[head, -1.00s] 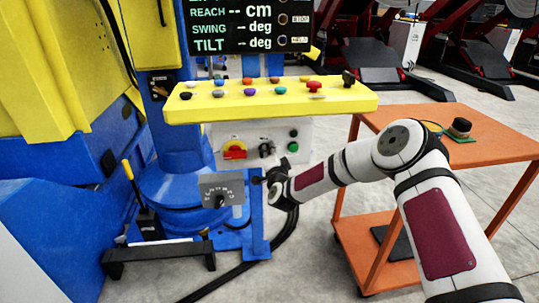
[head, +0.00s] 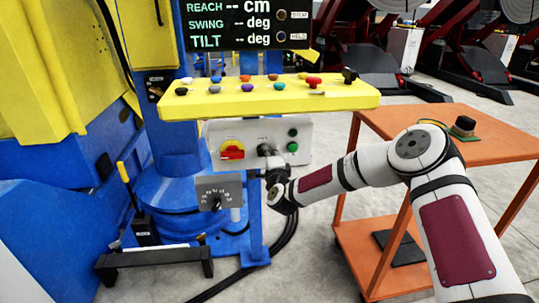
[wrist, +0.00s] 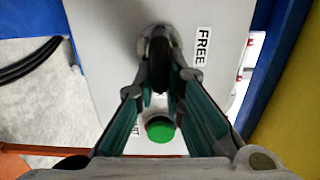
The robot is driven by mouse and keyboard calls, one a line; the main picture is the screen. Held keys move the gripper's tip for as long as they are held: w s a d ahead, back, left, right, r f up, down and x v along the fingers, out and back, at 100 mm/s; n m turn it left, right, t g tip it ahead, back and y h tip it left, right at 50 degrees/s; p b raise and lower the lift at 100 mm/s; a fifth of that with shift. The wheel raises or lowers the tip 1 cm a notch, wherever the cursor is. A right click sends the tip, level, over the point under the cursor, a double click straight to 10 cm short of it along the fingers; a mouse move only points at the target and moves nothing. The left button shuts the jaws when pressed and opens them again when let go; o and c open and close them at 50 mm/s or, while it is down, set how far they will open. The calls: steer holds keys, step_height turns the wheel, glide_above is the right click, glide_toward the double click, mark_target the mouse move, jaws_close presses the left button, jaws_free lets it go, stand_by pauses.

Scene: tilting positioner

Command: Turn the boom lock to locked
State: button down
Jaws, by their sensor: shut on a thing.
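The boom lock appears to be a dark knob (wrist: 158,45) on the grey control panel, beside a label reading FREE (wrist: 203,46) in the wrist view. My gripper (wrist: 157,65) is shut on this knob, with a finger on either side of it. In the head view my gripper (head: 270,156) reaches the middle of the panel (head: 222,132) from the lower right, and the knob is mostly hidden behind it. No label reading "locked" can be made out.
A green button (wrist: 160,130) sits close to my fingers. An orange cart (head: 400,121) stands at the right, under my arm. A dial plate (head: 219,193) is lower left.

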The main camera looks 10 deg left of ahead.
steer(key=shift+f, duration=0.1)
steer(key=c, duration=1.7)
jaws_free()
steer(key=shift+o, duration=0.2)
steer(key=shift+s, duration=0.1)
steer(key=v, duration=1.1)
steer(key=shift+s+d, duration=0.2)
steer(key=shift+s, duration=0.15)
